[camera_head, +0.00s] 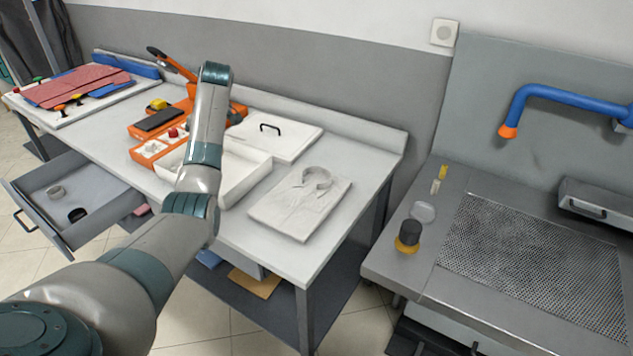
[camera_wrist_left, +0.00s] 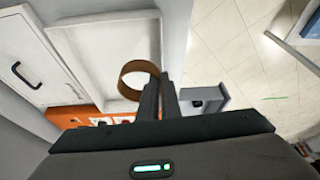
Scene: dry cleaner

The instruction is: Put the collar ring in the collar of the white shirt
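The white shirt (camera_head: 300,205) lies folded on the white table, its collar (camera_head: 317,177) standing up at the far end. A brown collar ring (camera_wrist_left: 139,66) shows in the left wrist view at the tips of my left gripper (camera_wrist_left: 161,80). The two fingers are close together, with the ring's band between them, and the ring is held above the table. In the head view the left gripper and ring are hidden behind my left arm, left of the shirt. The shirt is not seen in the wrist view. My right gripper is in neither view.
A white open box (camera_head: 240,178) stands left of the shirt, with a white lid (camera_head: 290,137) with a black handle behind. An orange organiser (camera_head: 150,148) sits further left. An open drawer (camera_head: 40,229) holds small rings. A perforated metal worktop (camera_head: 535,255) is at right.

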